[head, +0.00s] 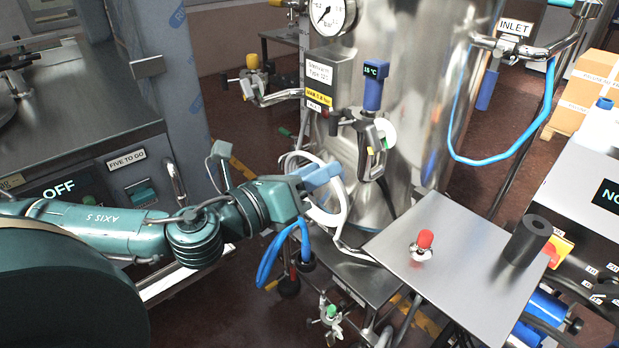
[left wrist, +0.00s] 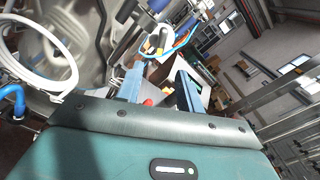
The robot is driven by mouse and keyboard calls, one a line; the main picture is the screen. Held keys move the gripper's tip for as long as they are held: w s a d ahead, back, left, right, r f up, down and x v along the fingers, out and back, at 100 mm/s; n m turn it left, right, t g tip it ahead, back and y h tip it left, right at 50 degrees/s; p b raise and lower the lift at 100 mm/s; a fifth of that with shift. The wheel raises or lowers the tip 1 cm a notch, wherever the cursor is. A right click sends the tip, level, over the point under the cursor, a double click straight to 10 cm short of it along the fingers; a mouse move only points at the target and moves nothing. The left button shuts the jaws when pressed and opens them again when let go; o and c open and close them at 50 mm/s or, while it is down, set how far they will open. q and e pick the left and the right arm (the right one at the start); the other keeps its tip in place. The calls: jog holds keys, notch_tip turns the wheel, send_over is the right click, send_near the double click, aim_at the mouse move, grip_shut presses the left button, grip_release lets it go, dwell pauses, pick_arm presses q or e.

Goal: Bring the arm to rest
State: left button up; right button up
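My left arm (head: 105,222), teal and marked AXIS 5, reaches in from the left in the head view. My left gripper (head: 326,174), with blue fingers, is in front of the steel tank and beside a looped white hose (head: 330,212). Whether it touches the hose cannot be told. In the left wrist view the two fingers of the left gripper (left wrist: 161,88) stand apart, with background and a bit of red showing between them and nothing visibly held. My right gripper is in neither view.
A metal side table (head: 390,240) bears a red-capped fitting (head: 424,242) and a black cylinder (head: 527,241). Blue hoses (head: 272,262) hang below the gripper. A machine marked OFF (head: 60,188) stands left.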

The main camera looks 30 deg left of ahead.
pick_arm(q)
jog(key=shift+s+a+r, duration=0.1)
jog(key=shift+s+a, duration=0.05)
jog(key=shift+s, duration=0.4)
jog(key=s+d+f+n+g+y, duration=0.1)
jog(key=s+d+f+n+g, duration=0.15)
jog(key=f+n, duration=0.95)
jog(key=s+d+f+n+g+y, duration=0.1)
jog(key=s+d+f+n+g, duration=0.15)
jog(key=f+n, duration=1)
jog(key=s+d+f+n+g+y, duration=0.1)
jog(key=s+f+n, duration=0.5)
jog(key=f, duration=0.3)
jog(key=shift+s+d+f+n+g, duration=0.15)
jog(key=shift+s+f+n+g, duration=0.15)
jog(key=shift+s+n+g, duration=0.1)
